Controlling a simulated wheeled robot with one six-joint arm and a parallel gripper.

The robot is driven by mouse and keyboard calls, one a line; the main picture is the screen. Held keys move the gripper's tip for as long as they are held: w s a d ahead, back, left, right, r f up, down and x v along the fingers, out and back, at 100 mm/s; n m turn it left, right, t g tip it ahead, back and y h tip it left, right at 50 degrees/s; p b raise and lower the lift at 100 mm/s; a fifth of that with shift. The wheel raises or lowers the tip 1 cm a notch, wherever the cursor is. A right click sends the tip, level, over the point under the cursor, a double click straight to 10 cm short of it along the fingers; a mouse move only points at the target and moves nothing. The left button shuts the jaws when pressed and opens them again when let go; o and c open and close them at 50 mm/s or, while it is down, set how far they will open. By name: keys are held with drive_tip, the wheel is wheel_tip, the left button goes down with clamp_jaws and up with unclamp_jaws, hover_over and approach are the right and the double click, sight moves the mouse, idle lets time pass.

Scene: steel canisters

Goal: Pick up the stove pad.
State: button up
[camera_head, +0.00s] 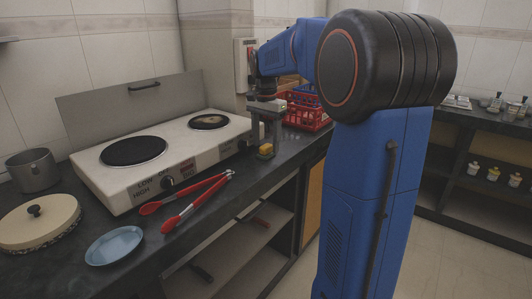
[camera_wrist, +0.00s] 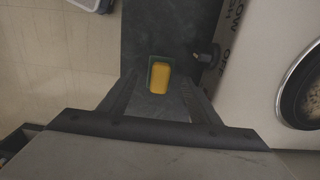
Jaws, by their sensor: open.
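The stove pad, a small yellow sponge with a dark green layer (camera_head: 265,150), lies on the dark counter just right of the stove's front corner. It also shows in the wrist view (camera_wrist: 160,78), at the middle of the picture. My gripper (camera_head: 266,134) is pointing down over it, open and empty. In the wrist view its two fingers (camera_wrist: 161,92) stand to the left and right of the pad. I cannot tell how much height is left between the fingertips and the pad.
The white stove (camera_head: 165,150) with two black burners stands close left of the pad. A red crate (camera_head: 306,112) stands behind. The counter's edge runs close by.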

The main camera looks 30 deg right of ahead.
sight(266, 145)
drive_tip(key=shift+f, duration=1.1)
drive_tip(key=c, duration=1.1)
wheel_tip(266, 145, up, 10)
